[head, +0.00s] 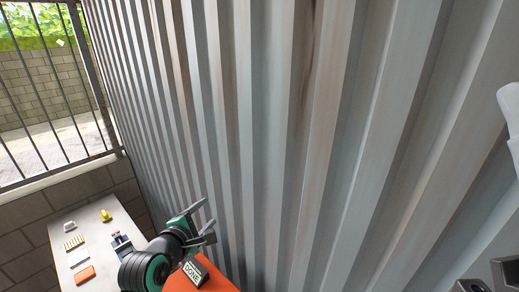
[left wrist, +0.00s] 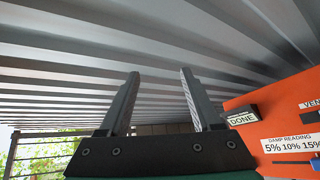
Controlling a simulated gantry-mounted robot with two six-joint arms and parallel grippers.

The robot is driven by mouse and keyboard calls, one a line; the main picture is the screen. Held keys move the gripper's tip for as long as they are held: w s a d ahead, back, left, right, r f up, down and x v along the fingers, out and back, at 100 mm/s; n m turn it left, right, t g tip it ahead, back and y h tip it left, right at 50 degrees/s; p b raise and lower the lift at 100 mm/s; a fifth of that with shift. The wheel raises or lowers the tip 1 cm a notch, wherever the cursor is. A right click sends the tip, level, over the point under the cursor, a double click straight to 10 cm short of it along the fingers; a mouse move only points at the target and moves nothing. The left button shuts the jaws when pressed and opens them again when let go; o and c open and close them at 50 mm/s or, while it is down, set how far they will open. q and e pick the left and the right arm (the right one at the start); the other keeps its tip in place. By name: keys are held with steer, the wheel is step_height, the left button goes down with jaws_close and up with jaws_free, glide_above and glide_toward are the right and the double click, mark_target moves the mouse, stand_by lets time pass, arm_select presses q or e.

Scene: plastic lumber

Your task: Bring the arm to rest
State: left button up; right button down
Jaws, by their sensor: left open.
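My left gripper (head: 208,215) is in the lower middle of the head view, in front of the corrugated metal wall. Its two grey fingers stand apart with nothing between them. In the left wrist view the open fingers (left wrist: 158,88) point up toward the ribbed metal, also empty. The gripper is beside and above an orange panel (head: 218,281) that carries a block marked DONE (head: 194,270). The gap to the panel is hard to judge. Dark parts at the bottom right corner of the head view may be my right gripper, mostly cut off.
A pale table (head: 102,236) at lower left holds several small items, among them a yellow piece (head: 106,215) and an orange block (head: 85,275). The corrugated wall (head: 270,120) fills most of the view. A barred fence (head: 72,75) stands at far left.

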arm_select(q)
steer(key=s+r+m+t, duration=0.4)
steer(key=r+m+t, duration=0.1)
steer(key=r, duration=1.1)
steer(key=s+a+r+m+t, duration=0.3)
steer(key=s+r+m+t, duration=0.6)
steer(key=s+r+m, duration=0.7)
steer(key=shift+s+a+r+m+y, duration=0.15)
steer(key=shift+s+r+m+y, duration=0.2)
steer(key=shift+s+r, duration=3)
steer(key=shift+v, duration=1.05)
